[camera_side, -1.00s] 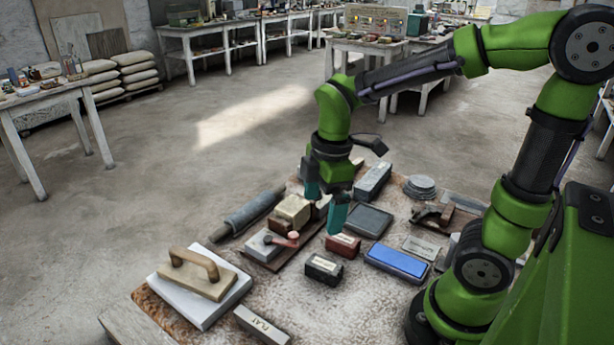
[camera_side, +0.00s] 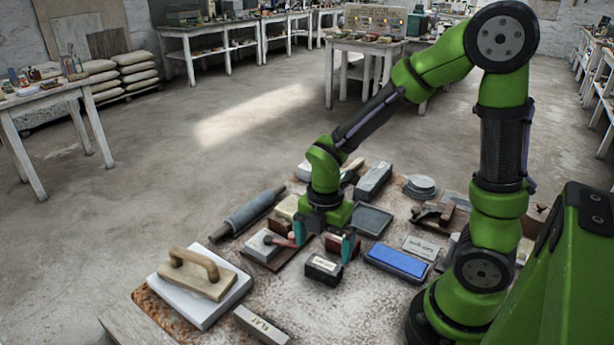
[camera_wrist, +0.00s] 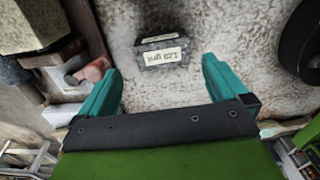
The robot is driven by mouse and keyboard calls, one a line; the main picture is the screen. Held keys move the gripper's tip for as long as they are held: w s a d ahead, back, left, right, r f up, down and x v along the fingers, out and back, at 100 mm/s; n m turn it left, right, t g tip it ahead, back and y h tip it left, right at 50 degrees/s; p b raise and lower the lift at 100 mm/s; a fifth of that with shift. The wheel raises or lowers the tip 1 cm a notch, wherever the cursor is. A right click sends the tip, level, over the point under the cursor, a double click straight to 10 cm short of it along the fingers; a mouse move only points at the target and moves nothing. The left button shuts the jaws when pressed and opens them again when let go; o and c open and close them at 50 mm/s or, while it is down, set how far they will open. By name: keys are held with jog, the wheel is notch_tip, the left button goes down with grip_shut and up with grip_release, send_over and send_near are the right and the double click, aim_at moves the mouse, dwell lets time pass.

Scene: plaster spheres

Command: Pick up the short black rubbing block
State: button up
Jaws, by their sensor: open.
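The short black rubbing block (camera_side: 323,269) lies on the worktable, with a pale label on its top.
A blue-topped stone (camera_side: 397,261) lies right of the block. A small grey block with a red-handled tool (camera_side: 268,242) is close to the left finger. A wooden float (camera_side: 195,272) sits further left.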

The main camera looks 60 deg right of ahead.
aim_at(324, 264)
jog(key=shift+s+f, duration=0.2)
jog(key=shift+f, duration=2.9)
jog(key=shift+c, duration=0.3)
jog(key=c, duration=1)
jog(key=shift+r, duration=0.1)
notch_tip(324, 264, up, 10)
jog(key=o, duration=0.6)
jog(key=c, duration=0.5)
